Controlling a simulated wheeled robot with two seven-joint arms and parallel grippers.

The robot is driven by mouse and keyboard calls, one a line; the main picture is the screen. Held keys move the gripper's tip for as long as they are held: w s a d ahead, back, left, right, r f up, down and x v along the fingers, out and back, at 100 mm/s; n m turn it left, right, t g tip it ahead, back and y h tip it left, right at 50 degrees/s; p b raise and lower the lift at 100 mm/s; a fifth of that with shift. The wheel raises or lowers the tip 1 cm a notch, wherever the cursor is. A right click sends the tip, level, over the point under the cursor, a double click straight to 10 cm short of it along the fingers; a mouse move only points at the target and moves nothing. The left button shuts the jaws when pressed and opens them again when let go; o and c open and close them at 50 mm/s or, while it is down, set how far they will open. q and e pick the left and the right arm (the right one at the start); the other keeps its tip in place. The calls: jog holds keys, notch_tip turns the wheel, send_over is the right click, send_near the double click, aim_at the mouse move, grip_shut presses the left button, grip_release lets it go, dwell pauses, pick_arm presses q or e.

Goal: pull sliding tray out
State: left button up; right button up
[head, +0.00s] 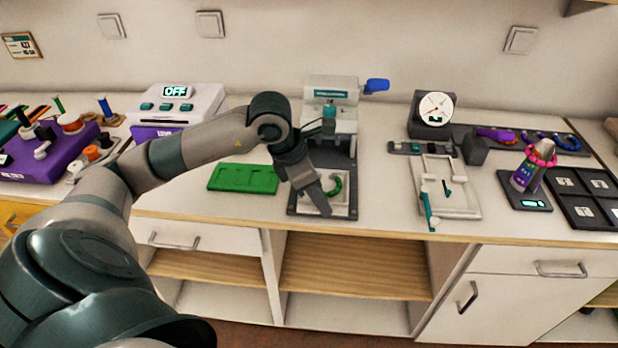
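The heat press (330,90) stands against the back of the counter, with a blue handle (377,86) at its upper right. A white sliding tray (341,208) lies in front of the press, over its dark base. A green curved bead piece (335,188) is on the tray, partly hidden. My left gripper (320,204) points down over the tray and covers its left and middle part. Its fingers overlap in this view, so I cannot tell their opening or whether they touch the tray. My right gripper is not in view.
A green board (243,179) lies left of the tray. A white fixture with a teal lever (427,211) is to the right, beside a dial gauge (434,108). A bead-ringed bottle (534,166) stands on a scale. Counter between tray and fixture is clear.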

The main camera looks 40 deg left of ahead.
pick_arm(q)
jog(key=b+v, duration=0.1)
jog(key=v, duration=1.6)
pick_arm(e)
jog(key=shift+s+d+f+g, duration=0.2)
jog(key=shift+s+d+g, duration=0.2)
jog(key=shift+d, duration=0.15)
pick_arm(q)
jog(key=shift+s+r, duration=0.15)
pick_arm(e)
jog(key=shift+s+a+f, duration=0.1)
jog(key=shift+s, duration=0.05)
pick_arm(q)
jog(key=shift+s, duration=0.1)
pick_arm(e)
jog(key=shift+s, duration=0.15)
